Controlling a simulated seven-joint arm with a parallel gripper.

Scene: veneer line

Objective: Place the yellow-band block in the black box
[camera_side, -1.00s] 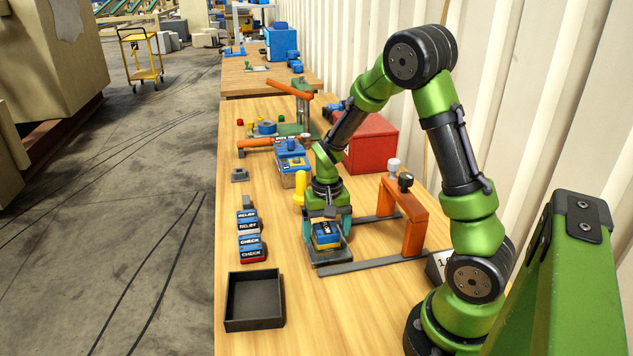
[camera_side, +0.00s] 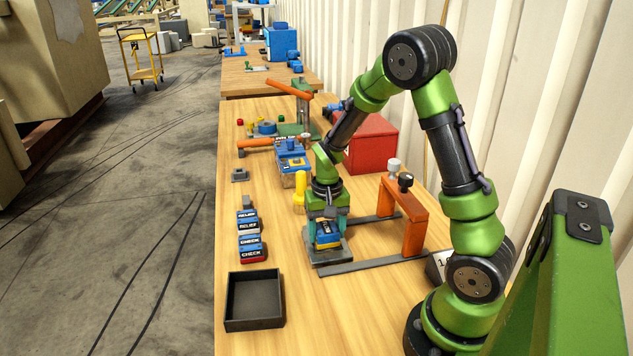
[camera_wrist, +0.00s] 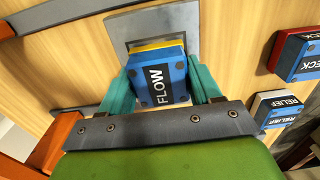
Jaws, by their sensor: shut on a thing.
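The yellow-band block (camera_side: 327,236) is blue with a yellow band and sits on a grey plate (camera_side: 330,255) at the foot of the orange frame. In the wrist view the block (camera_wrist: 158,80) shows a black FLOW label, with its yellow band at the far edge. My gripper (camera_side: 327,225) is lowered over it, and its teal fingers (camera_wrist: 162,82) are shut on the block's two sides. The black box (camera_side: 254,302) stands empty at the front left of the table, apart from the gripper.
Several blocks labelled RELIEF and CHECK (camera_side: 250,240) stand in a row behind the black box. An orange frame (camera_side: 403,215) stands right of my gripper. A yellow bottle-shaped piece (camera_side: 300,190) is behind it. The table between plate and box is clear.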

